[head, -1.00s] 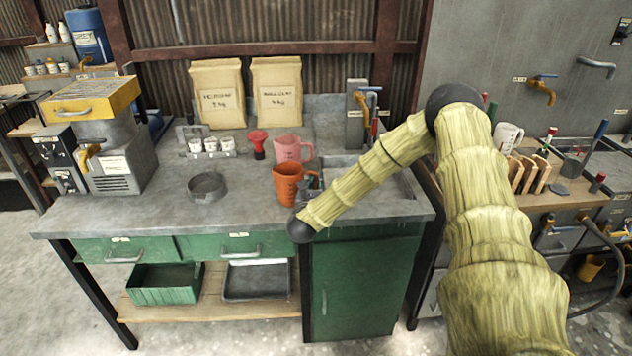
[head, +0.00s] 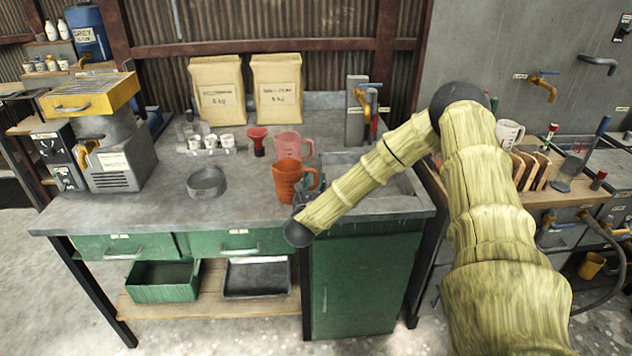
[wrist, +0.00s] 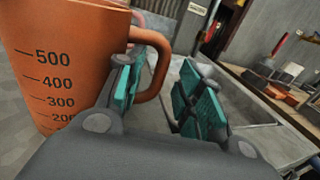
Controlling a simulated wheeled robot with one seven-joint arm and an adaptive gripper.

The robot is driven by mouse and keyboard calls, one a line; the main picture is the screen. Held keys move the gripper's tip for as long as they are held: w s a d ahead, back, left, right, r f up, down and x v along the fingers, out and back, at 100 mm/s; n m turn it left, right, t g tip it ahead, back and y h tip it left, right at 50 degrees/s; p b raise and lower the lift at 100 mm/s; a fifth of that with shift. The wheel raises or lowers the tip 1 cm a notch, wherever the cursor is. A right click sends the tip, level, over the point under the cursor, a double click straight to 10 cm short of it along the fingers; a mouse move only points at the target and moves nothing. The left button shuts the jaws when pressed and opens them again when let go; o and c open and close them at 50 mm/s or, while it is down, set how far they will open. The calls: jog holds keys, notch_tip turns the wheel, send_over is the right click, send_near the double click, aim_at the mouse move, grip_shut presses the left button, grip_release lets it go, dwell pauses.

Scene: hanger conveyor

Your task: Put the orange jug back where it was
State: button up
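The orange jug (head: 289,183) stands upright on the grey bench top, in front of a pink jug (head: 288,147). Its handle points right. In the wrist view the orange jug (wrist: 60,70) fills the left side, with its measuring marks facing me. My gripper (wrist: 163,90) is open, its two teal-padded fingers well apart. The left finger overlaps the jug's side in the picture, and the handle shows beyond and between the fingers, not clamped. In the head view my gripper (head: 304,198) is small and partly hidden by my arm, just below the handle.
A round grey dish (head: 206,182) lies to the left. A red funnel (head: 258,141), white cups (head: 211,141) and two paper bags (head: 277,93) stand behind. A sink (head: 375,178) lies to the right under my arm. The front left of the bench is clear.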

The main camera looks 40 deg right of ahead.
jog(key=b+v, duration=0.2)
jog(key=v, duration=0.7)
jog(key=shift+b, duration=0.35)
